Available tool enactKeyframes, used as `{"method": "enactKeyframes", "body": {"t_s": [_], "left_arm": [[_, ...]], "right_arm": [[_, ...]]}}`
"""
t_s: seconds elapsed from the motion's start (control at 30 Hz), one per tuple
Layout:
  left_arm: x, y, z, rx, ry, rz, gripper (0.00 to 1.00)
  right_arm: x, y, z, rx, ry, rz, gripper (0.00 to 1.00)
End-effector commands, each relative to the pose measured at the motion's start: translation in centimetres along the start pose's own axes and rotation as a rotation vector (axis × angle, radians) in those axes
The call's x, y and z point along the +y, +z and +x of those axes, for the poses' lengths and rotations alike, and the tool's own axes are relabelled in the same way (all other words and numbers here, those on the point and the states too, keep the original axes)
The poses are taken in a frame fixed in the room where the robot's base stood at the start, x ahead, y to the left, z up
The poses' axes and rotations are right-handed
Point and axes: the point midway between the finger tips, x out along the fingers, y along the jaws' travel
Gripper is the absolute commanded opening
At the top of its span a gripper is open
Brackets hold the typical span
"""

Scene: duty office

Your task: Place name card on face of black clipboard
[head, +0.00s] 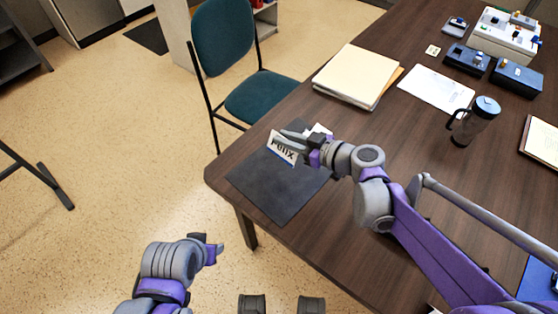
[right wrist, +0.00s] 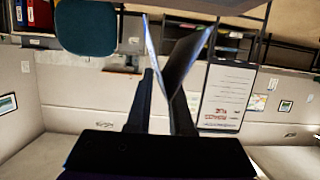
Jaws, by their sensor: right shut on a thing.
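The name card (head: 284,152), white with dark lettering and a blue lower edge, is held tilted in my right gripper (head: 295,137). In the right wrist view the card (right wrist: 182,58) shows as a folded shape between the two fingers (right wrist: 160,98). The black clipboard (head: 270,190) lies flat at the near left corner of the table. The card is over its far part; I cannot tell whether they touch. My left gripper (head: 213,249) is low, off the table, left of the clipboard; its jaw opening is unclear.
The brown table (head: 350,230) holds a folder stack (head: 357,74) beyond the clipboard, a white sheet (head: 437,89), a dark bottle (head: 477,122) and several box-like devices at the far right. A teal chair (head: 262,95) stands close by the left edge.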

Motion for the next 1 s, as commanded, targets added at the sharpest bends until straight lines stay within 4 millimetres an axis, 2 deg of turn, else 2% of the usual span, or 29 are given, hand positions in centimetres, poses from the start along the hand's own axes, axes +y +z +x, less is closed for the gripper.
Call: {"method": "enactKeyframes", "body": {"t_s": [0.03, 0.1, 0.37, 0.57, 0.93, 0.97, 1.0], "left_arm": [[0.0, 0.3, 0.6, -0.002, 0.0, 0.0, 0.5], [0.0, 0.5, 1.1, -0.004, 0.0, 0.0, 0.5], [0.0, 0.7, 1.7, -0.006, 0.0, 0.0, 0.5], [0.0, 1.1, 2.8, -0.01, 0.0, 0.0, 0.5], [0.0, 1.2, 2.9, -0.011, 0.0, 0.0, 0.5], [0.0, 1.1, 2.9, -0.011, 0.0, 0.0, 0.5], [0.0, 1.1, 2.9, -0.011, 0.0, 0.0, 0.5]], "right_arm": [[0.0, 1.4, 0.5, -0.001, 0.0, 0.001, 0.0], [0.0, 2.6, 0.8, -0.001, -0.001, 0.001, 0.0], [-0.1, 4.8, 1.5, 0.0, -0.001, 0.0, 0.0], [-0.1, 7.5, 2.3, -0.001, -0.001, 0.0, 0.0], [-0.2, 7.9, 2.5, 0.0, -0.001, 0.0, 0.0], [-0.2, 7.9, 2.5, 0.0, -0.001, 0.0, 0.23], [-0.2, 7.8, 2.4, 0.0, -0.001, 0.0, 0.3]]}}
